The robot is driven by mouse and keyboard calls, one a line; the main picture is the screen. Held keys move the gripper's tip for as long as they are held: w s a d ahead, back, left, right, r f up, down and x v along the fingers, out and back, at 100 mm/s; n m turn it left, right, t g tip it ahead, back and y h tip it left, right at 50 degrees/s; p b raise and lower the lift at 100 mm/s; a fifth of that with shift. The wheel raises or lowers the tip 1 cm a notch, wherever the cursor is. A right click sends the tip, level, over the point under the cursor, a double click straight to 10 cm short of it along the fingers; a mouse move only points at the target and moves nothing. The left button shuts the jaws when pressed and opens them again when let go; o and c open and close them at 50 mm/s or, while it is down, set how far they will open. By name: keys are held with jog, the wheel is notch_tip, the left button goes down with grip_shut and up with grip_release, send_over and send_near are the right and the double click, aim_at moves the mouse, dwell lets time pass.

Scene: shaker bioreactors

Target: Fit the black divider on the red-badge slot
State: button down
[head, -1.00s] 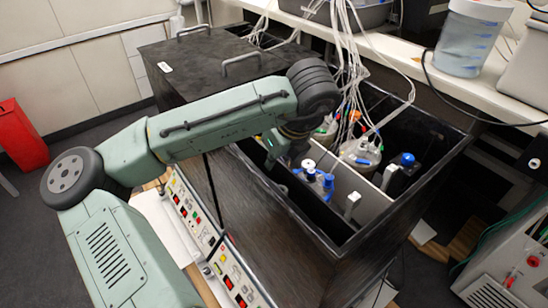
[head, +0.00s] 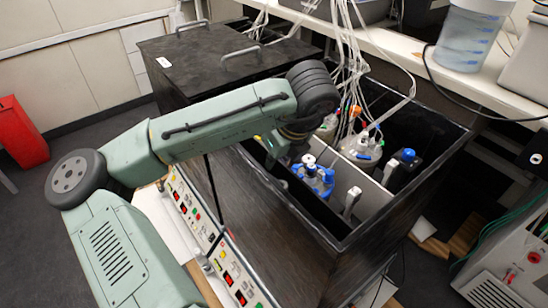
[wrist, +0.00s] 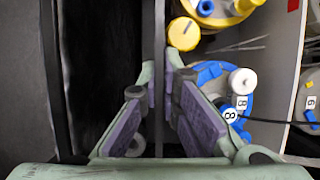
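The black divider (wrist: 154,25) is a thin upright panel seen edge-on in the wrist view, running from the top down between my fingers. My gripper (wrist: 161,75) has one finger on each side of it, with the tips closed against it. The divider's lower edge is hidden.
Bottles with blue parts (wrist: 212,85) and a yellow cap (wrist: 184,33) stand close right of the divider. White tubes (head: 350,60) hang into the tank. The tank rim (head: 350,241) surrounds everything.

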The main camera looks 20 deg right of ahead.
aim_at(274, 174)
jog(key=shift+f, duration=0.15)
jog(key=shift+f+b, duration=0.3)
jog(key=shift+f, duration=0.3)
jog(key=shift+f, duration=0.15)
dwell(0.4)
jog(key=shift+f+b, duration=0.35)
jog(key=shift+f, duration=0.15)
jog(key=shift+f, duration=0.35)
jog(key=shift+f+b, duration=0.35)
jog(key=shift+f, duration=0.1)
jog(key=shift+f, duration=0.1)
dwell(0.5)
jog(key=shift+f+b, duration=0.4)
jog(key=shift+f, duration=0.25)
jog(key=shift+f, duration=0.2)
